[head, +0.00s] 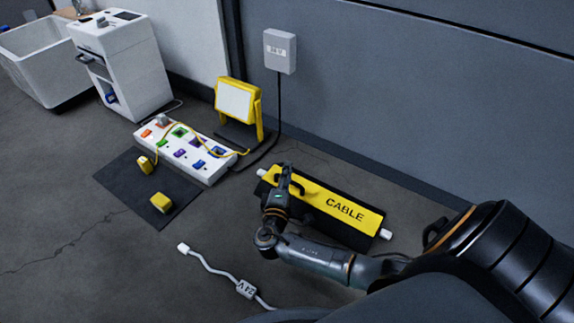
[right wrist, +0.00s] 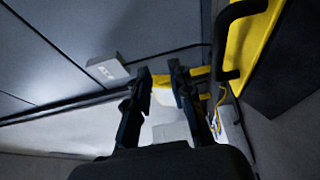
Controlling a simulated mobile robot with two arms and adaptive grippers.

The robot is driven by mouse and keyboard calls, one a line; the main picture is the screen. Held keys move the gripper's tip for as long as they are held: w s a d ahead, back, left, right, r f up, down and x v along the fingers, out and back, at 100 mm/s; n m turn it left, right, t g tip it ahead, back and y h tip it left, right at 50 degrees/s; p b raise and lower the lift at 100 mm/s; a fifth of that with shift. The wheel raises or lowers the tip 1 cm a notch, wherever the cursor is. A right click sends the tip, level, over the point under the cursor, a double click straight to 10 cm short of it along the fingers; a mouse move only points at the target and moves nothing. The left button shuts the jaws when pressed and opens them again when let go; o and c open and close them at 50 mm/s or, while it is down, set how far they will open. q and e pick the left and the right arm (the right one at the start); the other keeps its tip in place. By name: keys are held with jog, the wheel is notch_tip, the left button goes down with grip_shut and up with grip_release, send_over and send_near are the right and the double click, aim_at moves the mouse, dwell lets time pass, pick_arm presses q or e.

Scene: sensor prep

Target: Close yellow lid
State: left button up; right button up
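The yellow lid (head: 340,207), marked CABLE, lies along a long black box on the floor by the wall. A dark strip of the box (head: 335,228) shows along the lid's near side. I cannot tell whether the lid is fully shut. My right gripper (head: 285,180) is over the lid's left end. In the right wrist view its two fingers (right wrist: 164,76) are apart with nothing between them. The lid (right wrist: 250,42) is at the upper right there, with a black handle (right wrist: 231,40) to the right of the fingers. My left gripper is not in view.
A white socket strip (head: 183,150) and a yellow work lamp (head: 237,102) stand left of the box. Two yellow blocks lie on or by a dark mat (head: 122,184). A white 24V cable (head: 246,289) lies on the floor in front. The grey wall (head: 400,100) is close behind.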

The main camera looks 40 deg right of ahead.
jog(key=shift+r, duration=1.4)
